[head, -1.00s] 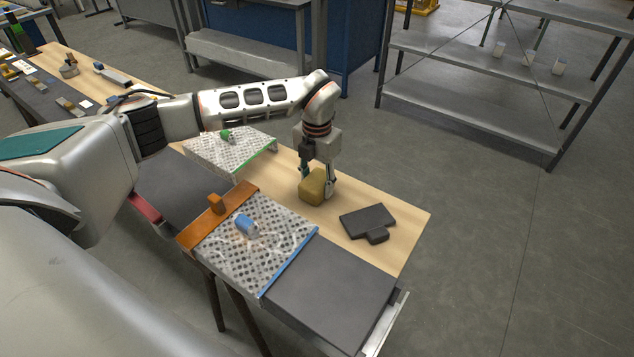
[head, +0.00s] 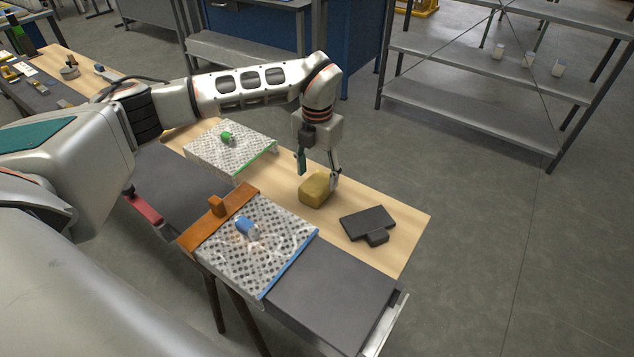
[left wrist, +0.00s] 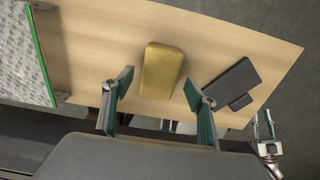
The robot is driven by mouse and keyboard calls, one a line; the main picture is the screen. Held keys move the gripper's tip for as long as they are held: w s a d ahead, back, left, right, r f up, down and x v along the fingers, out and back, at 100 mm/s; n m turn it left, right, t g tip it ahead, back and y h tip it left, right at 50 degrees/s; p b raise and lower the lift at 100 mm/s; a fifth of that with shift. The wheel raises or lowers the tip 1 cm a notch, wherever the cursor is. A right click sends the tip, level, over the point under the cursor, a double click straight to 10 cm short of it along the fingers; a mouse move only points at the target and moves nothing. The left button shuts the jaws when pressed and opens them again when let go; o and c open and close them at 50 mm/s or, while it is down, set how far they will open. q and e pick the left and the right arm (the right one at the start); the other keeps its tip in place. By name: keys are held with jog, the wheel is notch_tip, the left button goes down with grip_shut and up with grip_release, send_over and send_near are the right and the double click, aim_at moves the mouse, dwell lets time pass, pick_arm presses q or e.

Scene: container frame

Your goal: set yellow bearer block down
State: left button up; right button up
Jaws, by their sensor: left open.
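The yellow bearer block (head: 314,190) rests on the light wooden table top (head: 400,212), left of a dark T-shaped plate. It also shows in the left wrist view (left wrist: 162,70), lying flat on the wood. My left gripper (head: 318,177) is open just above the block, with its fingers apart on either side. In the left wrist view a gap shows between each finger and the block. My right gripper (left wrist: 264,125) shows small at the right edge of the left wrist view, with its two green fingers apart and nothing between them.
The dark plate (head: 368,222) lies close to the block's right. A patterned panel with a green edge (head: 205,155) is behind left. Bare wood lies behind the block.

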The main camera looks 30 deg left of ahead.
aim_at(317, 182)
pick_arm(q)
notch_tip(317, 182, up, 8)
jog(key=shift+f, duration=0.1)
dwell(0.5)
jog(key=shift+s+f, duration=0.1)
